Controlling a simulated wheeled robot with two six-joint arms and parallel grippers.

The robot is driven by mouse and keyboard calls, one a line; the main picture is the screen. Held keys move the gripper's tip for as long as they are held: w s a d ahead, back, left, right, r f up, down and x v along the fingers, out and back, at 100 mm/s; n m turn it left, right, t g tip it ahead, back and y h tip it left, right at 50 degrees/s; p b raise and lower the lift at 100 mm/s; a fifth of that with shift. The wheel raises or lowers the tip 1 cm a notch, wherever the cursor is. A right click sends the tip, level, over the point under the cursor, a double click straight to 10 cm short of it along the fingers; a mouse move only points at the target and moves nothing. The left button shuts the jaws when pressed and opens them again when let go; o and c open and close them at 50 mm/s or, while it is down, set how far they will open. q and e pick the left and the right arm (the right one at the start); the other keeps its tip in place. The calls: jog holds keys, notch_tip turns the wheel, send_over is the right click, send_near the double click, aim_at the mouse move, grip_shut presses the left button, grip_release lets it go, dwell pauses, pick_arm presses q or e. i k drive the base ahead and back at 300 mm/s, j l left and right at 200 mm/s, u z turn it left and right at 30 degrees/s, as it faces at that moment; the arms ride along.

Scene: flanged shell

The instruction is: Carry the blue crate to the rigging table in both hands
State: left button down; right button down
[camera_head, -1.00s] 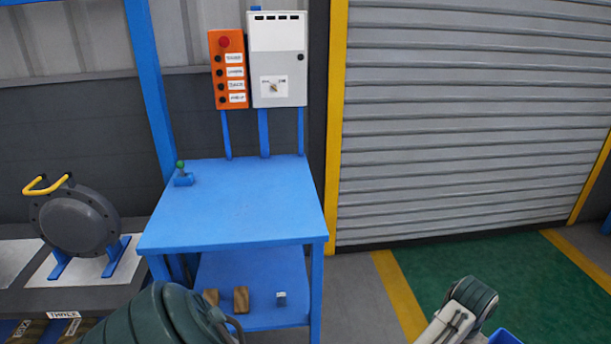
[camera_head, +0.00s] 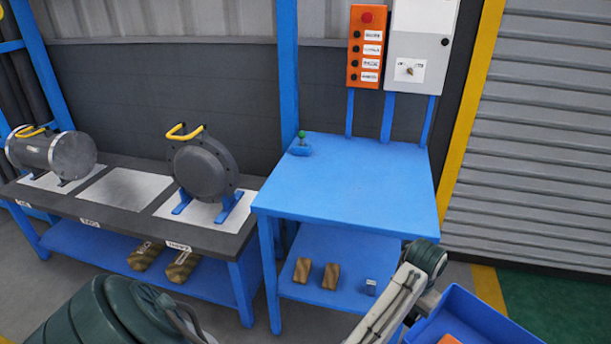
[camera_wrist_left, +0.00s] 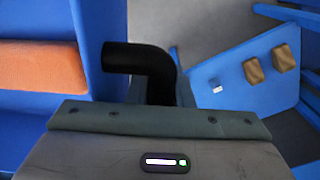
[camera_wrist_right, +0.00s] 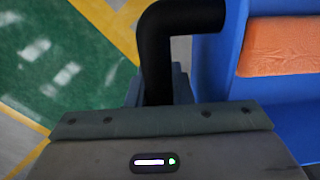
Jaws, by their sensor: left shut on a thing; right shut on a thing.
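The blue crate (camera_head: 470,318) is at the lower right in the head view, partly cut off by the frame. An orange block (camera_head: 445,340) lies inside it. In the left wrist view my left gripper (camera_wrist_left: 160,95) is shut on a black handle (camera_wrist_left: 135,57) beside the blue crate wall (camera_wrist_left: 92,30). In the right wrist view my right gripper (camera_wrist_right: 155,95) is shut on another black handle (camera_wrist_right: 155,45) of the crate. The fingertips are mostly hidden. A blue table (camera_head: 345,180) stands ahead; its top is bare except for a small green-knobbed lever (camera_head: 302,145) at its back left.
Left of the blue table, a dark-topped bench (camera_head: 110,210) holds a dark flanged shell (camera_head: 203,168) and a grey cylinder (camera_head: 55,155). Wooden blocks (camera_head: 302,270) lie on the blue table's lower shelf. An orange button box (camera_head: 367,45) stands behind. Green floor shows at right.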

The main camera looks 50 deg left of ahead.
aim_at(350, 182)
jog(key=u, duration=1.05)
